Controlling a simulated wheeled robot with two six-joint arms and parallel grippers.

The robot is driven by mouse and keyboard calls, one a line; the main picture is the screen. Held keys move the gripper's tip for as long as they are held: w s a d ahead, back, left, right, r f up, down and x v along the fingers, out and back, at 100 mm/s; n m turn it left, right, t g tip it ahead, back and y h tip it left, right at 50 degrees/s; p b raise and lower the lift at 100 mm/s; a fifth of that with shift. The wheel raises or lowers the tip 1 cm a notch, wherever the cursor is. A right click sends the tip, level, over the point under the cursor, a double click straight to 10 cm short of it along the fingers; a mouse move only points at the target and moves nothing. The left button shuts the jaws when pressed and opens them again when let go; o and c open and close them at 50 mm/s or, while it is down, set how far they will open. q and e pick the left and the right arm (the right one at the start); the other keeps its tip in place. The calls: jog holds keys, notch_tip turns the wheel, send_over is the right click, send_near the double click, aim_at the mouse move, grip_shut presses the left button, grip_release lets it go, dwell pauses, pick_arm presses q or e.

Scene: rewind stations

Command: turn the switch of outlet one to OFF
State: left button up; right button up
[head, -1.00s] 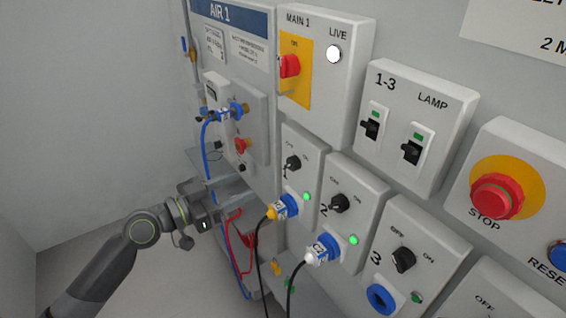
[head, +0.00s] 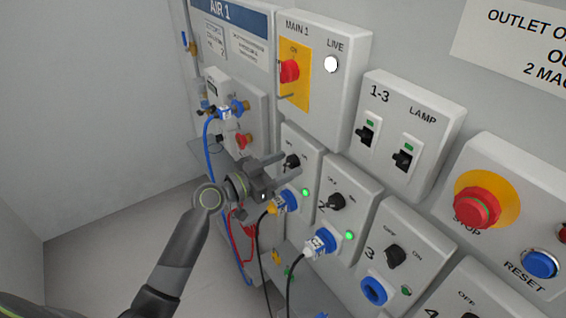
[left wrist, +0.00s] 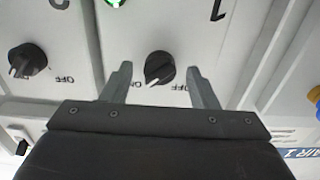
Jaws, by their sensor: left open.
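The outlet one switch (head: 292,161) is a black rotary knob on a pale box. In the left wrist view, which is upside down, this knob (left wrist: 159,68) has a white pointer line aimed lower left, away from the OFF label at its lower right. My left gripper (head: 294,166) is open in front of it. In the left wrist view the open fingers (left wrist: 160,70) stand on either side of the knob; whether they touch it cannot be told. The green lamp (head: 305,192) of outlet one is lit. My right gripper is not in view.
A blue plug with yellow (head: 283,203) and a black cable sits just below the gripper. The outlet two knob (head: 334,202) and outlet three knob (head: 394,256) are to the right. The red main switch (head: 289,71) is above. A red stop button (head: 477,199) is far right.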

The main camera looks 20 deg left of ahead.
pick_arm(q)
jog(key=c, duration=1)
